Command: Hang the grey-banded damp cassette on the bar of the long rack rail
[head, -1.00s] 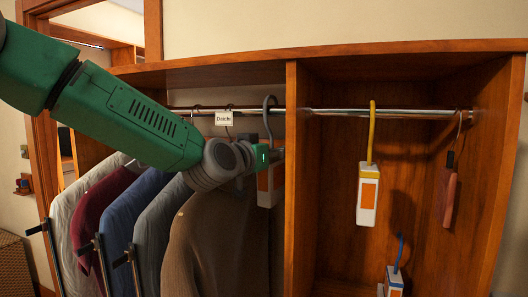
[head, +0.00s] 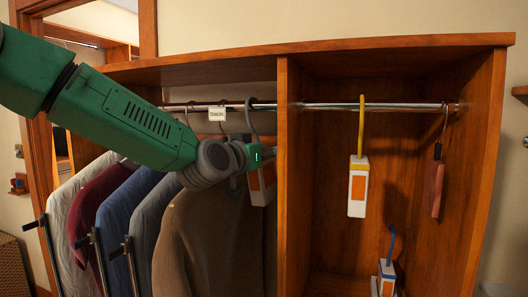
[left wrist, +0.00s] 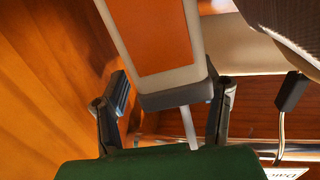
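The grey-banded cassette (head: 262,184) is white with an orange panel and a grey hook (head: 250,116). It stands upright beside the divider, in the left bay. Its hook top is at the rack rail bar (head: 312,105); I cannot tell whether it rests on it. My left gripper (head: 262,154) is at the cassette's upper end, partly hiding it. In the left wrist view, the cassette (left wrist: 158,40) lies between the spread fingers (left wrist: 165,108), its grey band near them and its pale stem running between them. A gap shows beside the left finger. My right gripper is out of view.
Several garments (head: 205,235) hang at left, with a label (head: 216,114) on the bar above. A wooden divider (head: 289,190) stands right of the gripper. In the right bay are a yellow-hooked cassette (head: 357,195), a reddish wooden piece (head: 433,190) and a blue-hooked cassette (head: 386,280).

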